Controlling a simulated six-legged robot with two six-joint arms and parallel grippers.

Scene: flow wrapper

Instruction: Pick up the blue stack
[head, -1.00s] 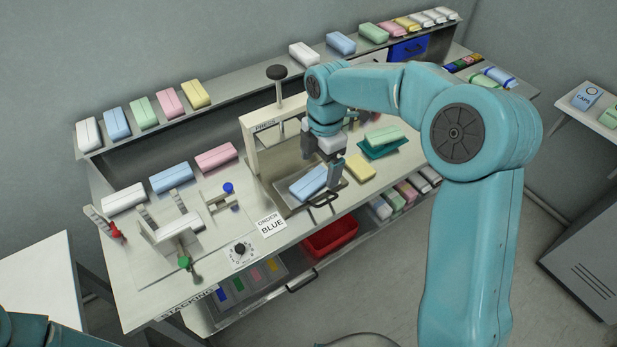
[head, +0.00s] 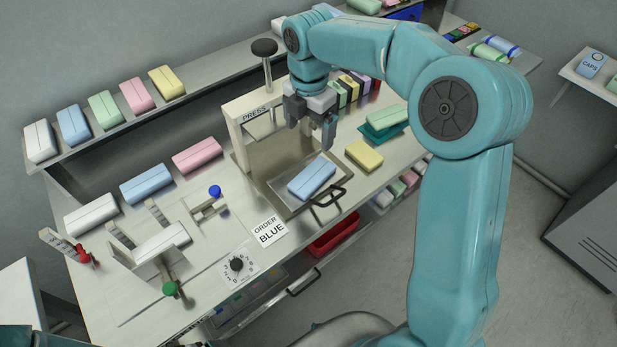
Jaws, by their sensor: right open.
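A blue stack (head: 312,178) lies flat on the metal tray (head: 290,207) of the press (head: 247,121), near the tray's dark handle. My right gripper (head: 312,138) is open and empty, above and a little behind this blue stack, with its fingers pointing down and clear of it. Another blue stack (head: 147,184) lies on the table at the left, between a white and a pink one. A third blue stack (head: 73,124) is on the back shelf. A card (head: 269,231) reads "ORDER BLUE". My left gripper does not show.
A yellow stack (head: 363,155) lies right of the tray, and a green stack (head: 386,119) sits on a teal holder behind it. The press post with its dark knob (head: 264,47) stands close left of my right arm. A stacking jig (head: 160,246) occupies the left front.

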